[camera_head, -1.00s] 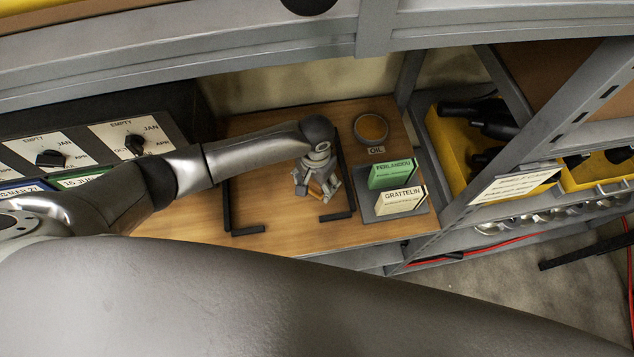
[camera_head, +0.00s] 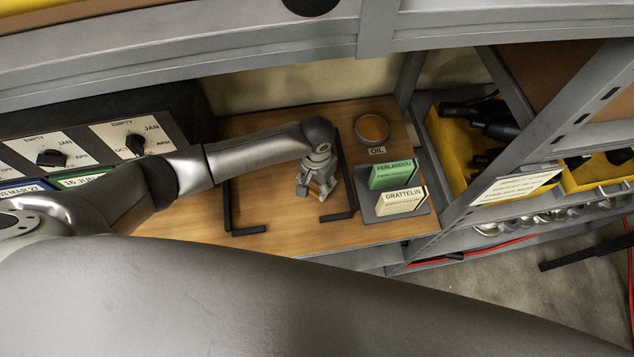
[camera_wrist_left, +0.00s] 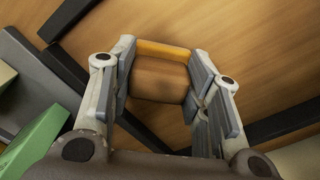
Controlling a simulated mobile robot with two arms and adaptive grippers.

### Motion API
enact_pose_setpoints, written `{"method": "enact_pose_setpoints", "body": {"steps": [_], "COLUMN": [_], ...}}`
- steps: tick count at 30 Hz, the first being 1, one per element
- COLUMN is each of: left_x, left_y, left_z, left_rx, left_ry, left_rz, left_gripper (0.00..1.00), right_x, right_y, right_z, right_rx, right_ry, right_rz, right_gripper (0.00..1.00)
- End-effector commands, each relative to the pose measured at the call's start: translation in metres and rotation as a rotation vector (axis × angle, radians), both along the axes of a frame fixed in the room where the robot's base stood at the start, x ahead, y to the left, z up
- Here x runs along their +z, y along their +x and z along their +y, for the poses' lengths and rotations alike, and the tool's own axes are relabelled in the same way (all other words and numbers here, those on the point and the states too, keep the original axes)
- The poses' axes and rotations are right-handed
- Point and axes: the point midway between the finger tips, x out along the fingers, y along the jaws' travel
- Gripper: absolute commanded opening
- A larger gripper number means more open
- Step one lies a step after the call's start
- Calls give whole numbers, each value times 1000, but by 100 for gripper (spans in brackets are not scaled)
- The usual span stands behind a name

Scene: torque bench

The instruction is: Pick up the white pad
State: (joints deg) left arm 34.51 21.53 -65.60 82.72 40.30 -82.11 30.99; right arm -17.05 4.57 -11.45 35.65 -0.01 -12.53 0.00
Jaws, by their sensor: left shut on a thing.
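My left gripper (camera_head: 317,192) points down over the wooden bench top, between two black L-shaped brackets. In the left wrist view its two fingers (camera_wrist_left: 163,78) are shut on a tan-brown block (camera_wrist_left: 160,80) with an orange strip (camera_wrist_left: 162,50) along its far edge. The fingers hide the block's sides, and in the head view the gripper largely hides it. I cannot tell whether it touches the bench. No clearly white pad shows in either view. My right gripper is not in view.
The black brackets (camera_head: 230,215) and (camera_head: 342,175) flank the gripper. A round oil dish (camera_head: 371,128) and a grey holder with green (camera_head: 393,174) and cream (camera_head: 401,200) cards stand to the right. Dial panels (camera_head: 135,142) are at left. Bare wood (camera_head: 275,230) lies in front.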

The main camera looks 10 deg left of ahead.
Motion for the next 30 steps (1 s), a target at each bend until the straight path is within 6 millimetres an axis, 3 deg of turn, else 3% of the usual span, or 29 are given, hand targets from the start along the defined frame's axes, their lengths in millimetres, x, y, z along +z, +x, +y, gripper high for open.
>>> {"method": "enact_pose_setpoints", "body": {"steps": [5,9,19,30], "left_x": [10,31,92,119], "left_y": [1,-1,-53,-119], "left_z": [0,-1,6,15], "left_rx": [0,-2,-4,-1], "left_ry": [-2,-3,-3,-3], "left_rz": [-2,-3,-3,-1], "left_gripper": [16,16,16,16], "right_x": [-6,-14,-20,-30], "right_y": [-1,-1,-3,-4], "right_z": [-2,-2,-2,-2], "right_rx": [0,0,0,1], "right_ry": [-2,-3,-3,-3], "right_rz": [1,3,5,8], "right_gripper": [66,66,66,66]}}
